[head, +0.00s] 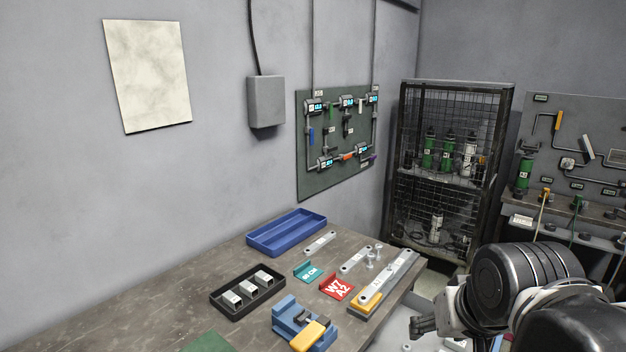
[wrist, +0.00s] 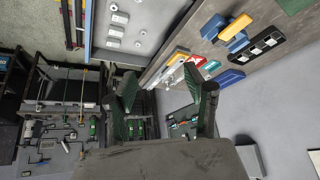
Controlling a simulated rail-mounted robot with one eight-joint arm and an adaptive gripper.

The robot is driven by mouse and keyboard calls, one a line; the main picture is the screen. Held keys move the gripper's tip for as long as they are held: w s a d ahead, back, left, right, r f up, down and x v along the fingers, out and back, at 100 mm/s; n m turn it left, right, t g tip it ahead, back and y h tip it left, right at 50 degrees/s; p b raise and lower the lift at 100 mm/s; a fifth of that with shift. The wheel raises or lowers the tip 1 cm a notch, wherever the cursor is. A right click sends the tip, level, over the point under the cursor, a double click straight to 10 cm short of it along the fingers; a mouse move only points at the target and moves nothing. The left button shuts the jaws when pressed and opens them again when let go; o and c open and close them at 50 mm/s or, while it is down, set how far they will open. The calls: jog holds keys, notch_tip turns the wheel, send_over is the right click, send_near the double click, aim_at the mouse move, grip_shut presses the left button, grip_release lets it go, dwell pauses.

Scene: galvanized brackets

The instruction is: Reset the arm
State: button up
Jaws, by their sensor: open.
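My arm (head: 520,290) reaches in from the lower right of the head view. My gripper (head: 424,326) is at its end, off the right front edge of the workbench, pointing left. In the wrist view my gripper (wrist: 170,88) shows two dark green fingers spread apart with nothing between them. It touches no object that I can see. The workbench (head: 165,290) is left of the gripper in the head view and at the upper right in the wrist view.
The bench holds a blue tray (head: 286,236), a black tray (head: 248,304) with metal blocks, a blue fixture (head: 290,318), a red card (head: 337,286), a teal piece (head: 306,271) and metal bars (head: 385,275). A wire-mesh cabinet (head: 450,165) stands behind. The bench's left part is clear.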

jog(key=shift+n+t, duration=0.4)
jog(key=s+f, duration=0.1)
jog(key=s, duration=0.1)
jog(key=s+f, duration=0.2)
dwell(0.6)
